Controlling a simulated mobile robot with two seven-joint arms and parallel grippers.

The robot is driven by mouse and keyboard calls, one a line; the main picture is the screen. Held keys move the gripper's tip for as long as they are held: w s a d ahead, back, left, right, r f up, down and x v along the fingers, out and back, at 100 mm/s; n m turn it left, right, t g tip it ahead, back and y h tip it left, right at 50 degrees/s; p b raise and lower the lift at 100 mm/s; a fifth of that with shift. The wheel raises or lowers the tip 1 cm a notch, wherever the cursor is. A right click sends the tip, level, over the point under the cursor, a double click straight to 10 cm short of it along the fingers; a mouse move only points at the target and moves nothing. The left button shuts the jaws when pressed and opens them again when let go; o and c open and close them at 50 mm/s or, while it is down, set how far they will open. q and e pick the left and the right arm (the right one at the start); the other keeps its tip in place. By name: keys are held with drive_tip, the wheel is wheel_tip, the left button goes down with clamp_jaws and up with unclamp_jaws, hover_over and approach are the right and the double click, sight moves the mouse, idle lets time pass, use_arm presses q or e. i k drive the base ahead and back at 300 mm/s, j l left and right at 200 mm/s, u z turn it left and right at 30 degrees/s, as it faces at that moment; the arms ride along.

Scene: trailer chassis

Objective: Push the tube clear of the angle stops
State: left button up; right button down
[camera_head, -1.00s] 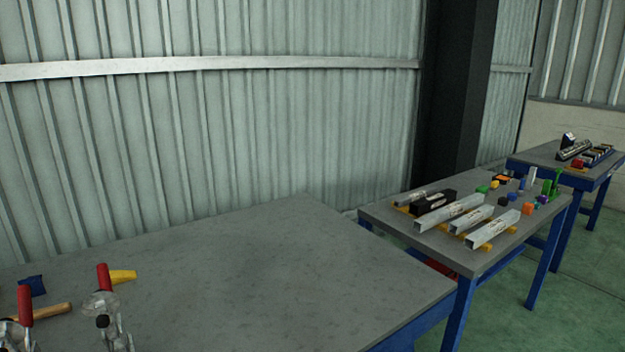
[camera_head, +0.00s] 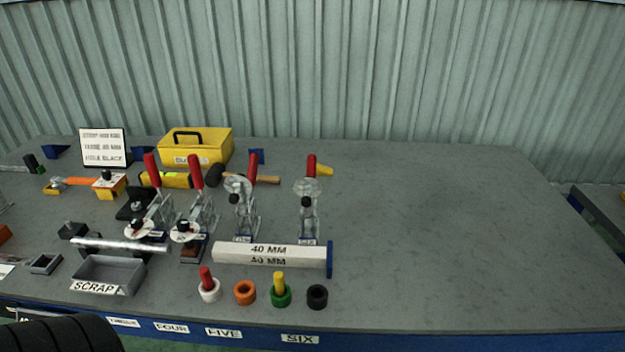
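A pale square tube marked 40 MM (camera_head: 265,254) lies crosswise near the front of the grey bench, below the toggle clamps. Its right end meets a blue upright piece (camera_head: 330,259), possibly an angle stop; I cannot tell whether they touch. Its left end is near a clamp with a dark block. No other angle stop can be made out clearly at the tube. Neither of my grippers is in view.
Several red-handled toggle clamps (camera_head: 308,205) stand behind the tube. Coloured rings and pegs (camera_head: 244,293) stand in front. A yellow toolbox (camera_head: 195,147) stands behind. The bench's right half (camera_head: 450,240) is clear.

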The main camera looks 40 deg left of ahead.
sight(236, 253)
drive_tip(key=u, duration=1.5)
